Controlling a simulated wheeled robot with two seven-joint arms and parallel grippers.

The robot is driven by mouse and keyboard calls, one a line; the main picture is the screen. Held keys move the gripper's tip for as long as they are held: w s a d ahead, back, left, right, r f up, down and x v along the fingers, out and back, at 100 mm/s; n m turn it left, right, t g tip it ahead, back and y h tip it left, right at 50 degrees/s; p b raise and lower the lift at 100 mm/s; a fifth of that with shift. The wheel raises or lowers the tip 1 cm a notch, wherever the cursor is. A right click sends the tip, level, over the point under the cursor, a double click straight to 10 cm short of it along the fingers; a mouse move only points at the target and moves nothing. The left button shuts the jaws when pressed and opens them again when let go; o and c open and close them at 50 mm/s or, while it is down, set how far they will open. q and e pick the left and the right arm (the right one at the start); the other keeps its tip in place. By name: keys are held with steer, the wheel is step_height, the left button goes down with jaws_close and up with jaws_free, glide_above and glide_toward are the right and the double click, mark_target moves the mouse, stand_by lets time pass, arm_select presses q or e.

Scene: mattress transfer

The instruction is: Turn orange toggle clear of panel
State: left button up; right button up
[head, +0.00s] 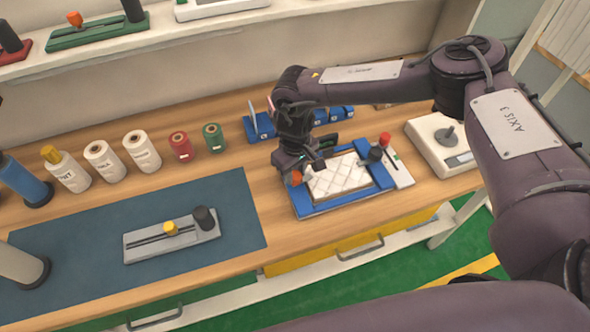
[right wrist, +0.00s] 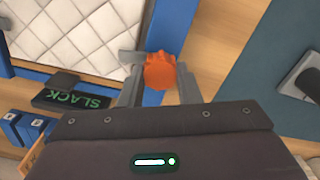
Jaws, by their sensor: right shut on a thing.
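The orange toggle (head: 296,178) is at the left edge of a blue frame (head: 333,203). A white quilted panel (head: 340,176) lies in this frame. My right gripper (head: 303,169) is over the frame's left side, and its fingers are shut on the toggle. In the right wrist view the orange toggle (right wrist: 160,72) sits between the two fingers (right wrist: 159,90), with the quilted panel (right wrist: 75,35) to its left. A grey piece touches the panel's edge beside the toggle. My left gripper is not in view.
A grey slide fixture (head: 172,236) with a yellow knob lies on a blue mat (head: 90,265) at left. Several spools and bottles stand behind it. A dark block marked SLACK (right wrist: 72,100) is near the panel. A white joystick box (head: 440,145) stands at right.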

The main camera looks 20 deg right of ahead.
mark_target(295, 175)
steer(key=n, duration=0.3)
steer(key=n+b, duration=0.1)
steer(key=n, duration=0.4)
steer(key=n+b, duration=0.1)
steer(key=n, duration=0.3)
steer(key=shift+n+b, duration=0.55)
steer(key=shift+n, duration=1.35)
steer(key=shift+r, duration=0.1)
steer(key=o, duration=1)
steer(key=shift+c, duration=0.2)
step_height(295, 175, up, 8)
steer(key=shift+f+p, duration=0.15)
steer(key=shift+p, duration=0.4)
